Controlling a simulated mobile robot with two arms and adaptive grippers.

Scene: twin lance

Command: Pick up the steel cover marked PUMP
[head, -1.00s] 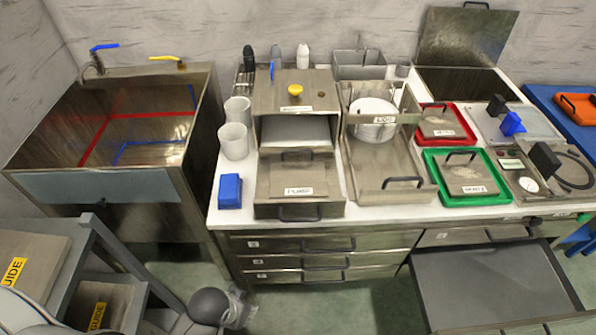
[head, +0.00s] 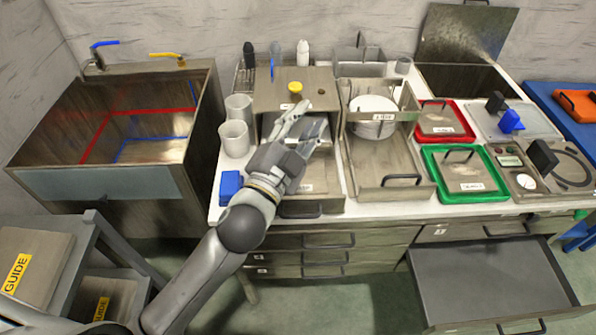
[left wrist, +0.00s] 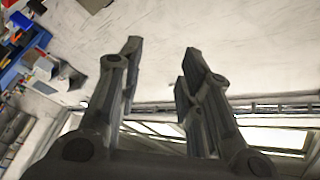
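A flat steel cover (head: 322,172) lies in the front of the steel housing, on the white counter. My left forearm and gripper hide most of it, including its handle; its label, which looked like PUMP earlier, is now mostly covered. My left gripper (head: 308,119) is above and in front of the housing's opening, apart from the cover as far as I can tell. In the left wrist view the two fingers (left wrist: 158,68) stand apart with nothing between them. My right gripper is not in view.
The steel housing (head: 268,92) has a yellow knob (head: 295,87). Another steel unit (head: 392,188) holds white plates. Similar covers lie in a red tray (head: 470,140) and a green tray (head: 503,197). A blue block (head: 230,187) and white cups (head: 235,139) stand left. A drawer (head: 495,285) is open.

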